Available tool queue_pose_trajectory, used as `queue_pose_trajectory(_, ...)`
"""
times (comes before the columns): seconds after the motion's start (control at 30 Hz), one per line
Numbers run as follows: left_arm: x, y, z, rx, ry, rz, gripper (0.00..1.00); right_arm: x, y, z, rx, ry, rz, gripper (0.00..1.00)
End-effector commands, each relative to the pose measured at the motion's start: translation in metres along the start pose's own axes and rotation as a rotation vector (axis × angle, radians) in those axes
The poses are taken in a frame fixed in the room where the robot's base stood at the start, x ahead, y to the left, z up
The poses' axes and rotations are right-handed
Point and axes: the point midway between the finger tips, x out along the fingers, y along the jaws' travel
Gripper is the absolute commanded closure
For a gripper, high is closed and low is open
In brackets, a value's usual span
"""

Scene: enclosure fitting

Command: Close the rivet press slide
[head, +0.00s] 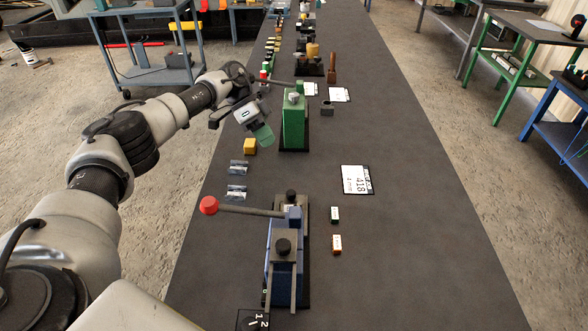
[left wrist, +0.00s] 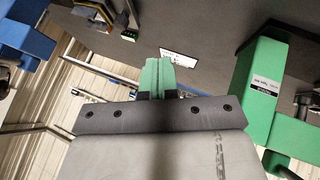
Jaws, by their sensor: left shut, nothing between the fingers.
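A green press (head: 293,122) stands on the bench, with a dark base and a lever reaching left to a red knob. Part of a green upright with a small label (left wrist: 264,86) shows at the right in the left wrist view; I cannot read the label surely. A blue press (head: 284,262) with a long red-knobbed lever stands nearer. I cannot tell which press is the rivet press, or make out its slide's position. My left gripper (head: 264,138), with green fingers, is just left of the green press, apart from it. Its fingers (left wrist: 158,76) are shut and empty.
A yellow block (head: 250,146) and two clear small parts (head: 237,192) lie left of the presses. A white card (head: 357,179) and small green and orange blocks (head: 336,244) lie to the right. More tools line the far bench. The bench's right side is clear.

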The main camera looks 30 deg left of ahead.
Motion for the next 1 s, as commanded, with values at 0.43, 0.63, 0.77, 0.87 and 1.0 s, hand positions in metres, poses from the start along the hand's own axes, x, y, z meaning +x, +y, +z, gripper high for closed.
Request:
queue_pose_trajectory(0.43, 0.047, 0.003, 0.007, -0.044, -0.045, 0.008, 1.00, -0.014, -0.004, 0.018, 0.001, -0.029, -0.006, 0.28)
queue_pose_trajectory(0.63, 0.091, 0.003, 0.008, -0.043, -0.044, 0.007, 1.00, -0.021, -0.003, 0.011, 0.002, -0.019, -0.004, 0.28)
queue_pose_trajectory(0.77, 0.098, 0.016, 0.008, -0.041, -0.043, 0.004, 1.00, -0.031, -0.002, 0.006, 0.002, -0.013, -0.004, 0.28)
queue_pose_trajectory(0.87, 0.104, 0.026, 0.007, -0.041, -0.043, 0.004, 1.00, -0.036, -0.002, 0.004, 0.002, -0.011, -0.003, 0.28)
queue_pose_trajectory(1.0, 0.110, 0.034, 0.008, -0.042, -0.042, 0.003, 1.00, -0.040, -0.002, 0.004, 0.002, -0.011, -0.003, 0.28)
